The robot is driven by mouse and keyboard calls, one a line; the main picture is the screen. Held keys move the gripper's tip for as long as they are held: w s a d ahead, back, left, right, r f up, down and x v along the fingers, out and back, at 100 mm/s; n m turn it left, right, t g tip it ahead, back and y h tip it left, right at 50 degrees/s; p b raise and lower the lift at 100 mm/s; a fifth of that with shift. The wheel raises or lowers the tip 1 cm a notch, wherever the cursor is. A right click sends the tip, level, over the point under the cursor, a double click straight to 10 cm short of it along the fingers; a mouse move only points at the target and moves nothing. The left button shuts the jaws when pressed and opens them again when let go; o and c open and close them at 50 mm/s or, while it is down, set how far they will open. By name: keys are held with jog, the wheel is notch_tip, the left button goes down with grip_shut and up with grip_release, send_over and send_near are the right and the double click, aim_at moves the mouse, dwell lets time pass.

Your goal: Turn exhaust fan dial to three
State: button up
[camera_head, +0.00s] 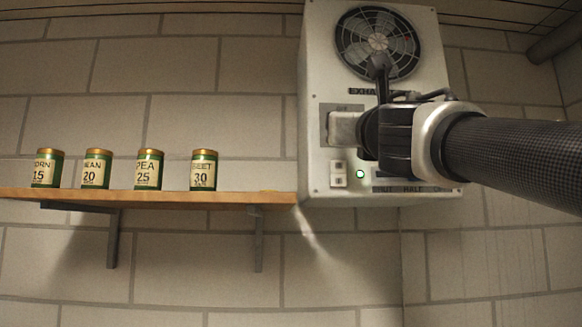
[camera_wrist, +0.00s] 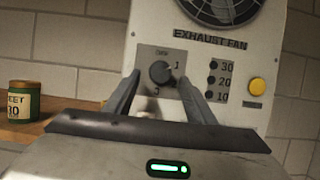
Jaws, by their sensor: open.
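The exhaust fan box (camera_head: 318,70) is a pale wall unit with a round fan grille (camera_head: 377,43) at its top. In the wrist view its dark round dial (camera_wrist: 161,72) sits on a grey plate marked OFF at the top, 1 at the right and 3 at the lower left. The dial's pointer is too small to read surely. My gripper (camera_wrist: 159,76) is open, with one finger on each side of the dial; I cannot tell whether they touch it. In the head view my gripper (camera_head: 362,132) is in front of the box and hides the dial.
Right of the dial are black dots marked 30, 20 and 10 and a yellow button (camera_wrist: 257,86). A white switch (camera_head: 338,174) and a green light (camera_head: 360,174) are low on the box. A wooden shelf (camera_head: 235,199) at the left holds several labelled seed cans (camera_head: 150,169).

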jog(key=shift+x, duration=1.45)
jog(key=shift+c, duration=0.4)
jog(key=c, duration=1)
jog(key=shift+o, duration=0.2)
jog(key=shift+m, duration=0.5)
jog(key=shift+a+r+m+g+h+p, duration=0.25)
jog(key=shift+m+g+h+p, duration=0.9)
jog(key=shift+m, duration=3.3)
jog(key=shift+a+r+m+g+h+p, duration=0.1)
jog(key=shift+r+m+g+h+p, duration=0.4)
jog(key=shift+m+g+p, duration=2.55)
jog(key=shift+a+r+m+t+h+p, duration=0.3)
jog(key=shift+m+h, duration=0.75)
jog(key=shift+m, duration=4.75)
jog(key=shift+d+f, duration=0.1)
